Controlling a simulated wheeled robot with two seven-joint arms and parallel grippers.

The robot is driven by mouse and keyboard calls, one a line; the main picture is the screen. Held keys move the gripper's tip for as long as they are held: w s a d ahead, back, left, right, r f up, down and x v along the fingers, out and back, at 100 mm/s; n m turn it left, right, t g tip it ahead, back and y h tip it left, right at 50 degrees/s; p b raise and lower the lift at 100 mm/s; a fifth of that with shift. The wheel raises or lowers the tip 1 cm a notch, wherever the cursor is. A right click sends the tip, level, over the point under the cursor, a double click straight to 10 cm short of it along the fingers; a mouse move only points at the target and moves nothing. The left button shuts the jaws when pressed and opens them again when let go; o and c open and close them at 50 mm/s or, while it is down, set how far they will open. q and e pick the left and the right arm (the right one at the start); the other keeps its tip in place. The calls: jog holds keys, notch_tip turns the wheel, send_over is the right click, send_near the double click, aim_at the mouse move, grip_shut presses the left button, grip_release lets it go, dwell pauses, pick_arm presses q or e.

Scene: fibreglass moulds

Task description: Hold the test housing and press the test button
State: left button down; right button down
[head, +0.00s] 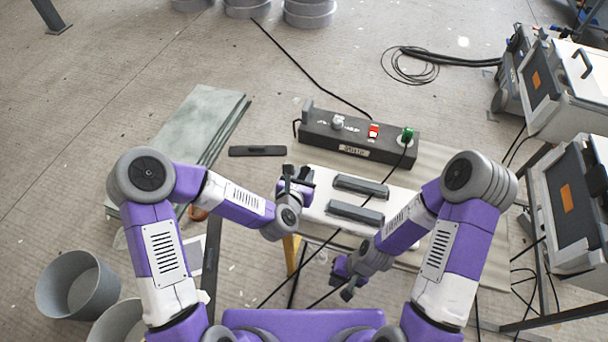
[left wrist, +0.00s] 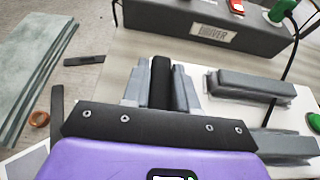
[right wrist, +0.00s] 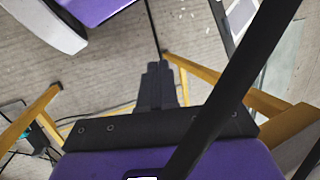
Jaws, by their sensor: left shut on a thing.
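My left gripper (head: 297,182) is shut on a black bar-shaped thing, likely the test housing, at the left end of a white board (head: 320,190). In the left wrist view the black housing (left wrist: 160,82) stands between the two grey fingers; its lower part is hidden. No test button can be made out on it. A small green round part (left wrist: 313,122) shows at the right edge of that view. My right gripper (head: 346,280) is low, in front of the board and apart from it; in the right wrist view its fingers (right wrist: 155,85) lie together, empty.
A dark grey box (head: 350,137) with a red switch (head: 374,131) and green plug (head: 407,136) stands behind the board. Grey bars (head: 360,186) lie on the board. Black cables cross the area; one passes close before the right wrist camera. Buckets (head: 78,284) stand left.

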jog(key=s+a+r+m+g+y, duration=0.1)
jog(key=a+r+g+y, duration=0.1)
jog(key=r, duration=0.5)
jog(key=s+a+r+m+g+y, duration=0.1)
jog(key=r+y, duration=0.1)
jog(key=r, duration=0.4)
jog(key=w+d+r+m+t+y, duration=0.1)
jog(key=w+r+m, duration=0.1)
jog(key=r, duration=0.3)
jog(key=w+d+r+m+y, duration=0.1)
jog(key=w+r+y, duration=0.1)
jog(key=w+r, duration=0.15)
jog(key=w+d+r+m+t+h, duration=0.2)
jog(key=w+d+m+t, duration=0.25)
jog(key=d, duration=0.65)
jog(key=w+d+r+m+t+h, duration=0.2)
jog(key=w+d+m+t, duration=0.3)
jog(key=d, duration=0.6)
jog(key=shift+n+g, duration=0.65)
jog(key=shift+n, duration=0.2)
jog(key=shift+w+a+f, duration=0.1)
jog(key=shift+w+f, duration=0.1)
jog(key=shift+f, duration=1.2)
jog(key=shift+w+f, duration=0.15)
jog(key=shift+f, duration=1.3)
jog(key=shift+w+a+f, duration=0.1)
jog(key=shift+w+f, duration=0.1)
jog(key=shift+f, duration=1.2)
jog(key=shift+f, duration=0.1)
